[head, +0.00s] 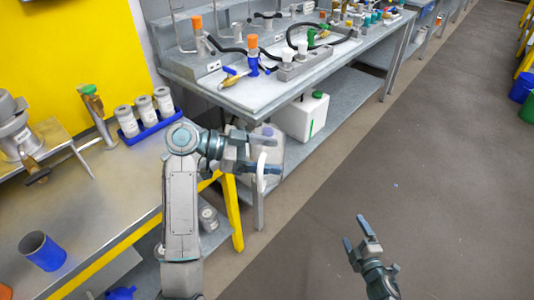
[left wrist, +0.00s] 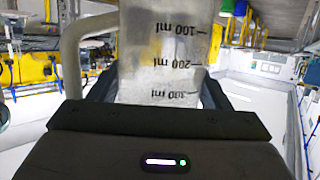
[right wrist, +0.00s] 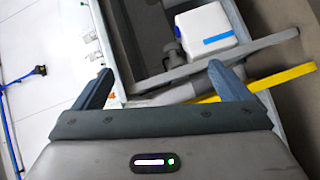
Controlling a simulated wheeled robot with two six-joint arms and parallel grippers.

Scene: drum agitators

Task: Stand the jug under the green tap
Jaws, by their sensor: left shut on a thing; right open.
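The jug (head: 270,152) is a clear, graduated vessel with a pale handle. My left gripper (head: 272,155) is shut on it and holds it in the air off the right end of the left bench. In the left wrist view the jug (left wrist: 165,50) shows its ml marks upside down between the fingers. A brass tap with a green top (head: 92,98) stands at the back of the left bench, left of the jug. Another green-topped fitting (head: 311,38) is on the far bench. My right gripper (head: 354,230) is open and empty over the floor.
A blue tray (head: 150,132) with white bottles stands beside the green-topped tap. A blue cup (head: 42,250) stands at the left bench's front. A metal vessel with a brass spout (head: 15,130) is at far left. A white canister (head: 303,117) sits on the far bench's lower shelf.

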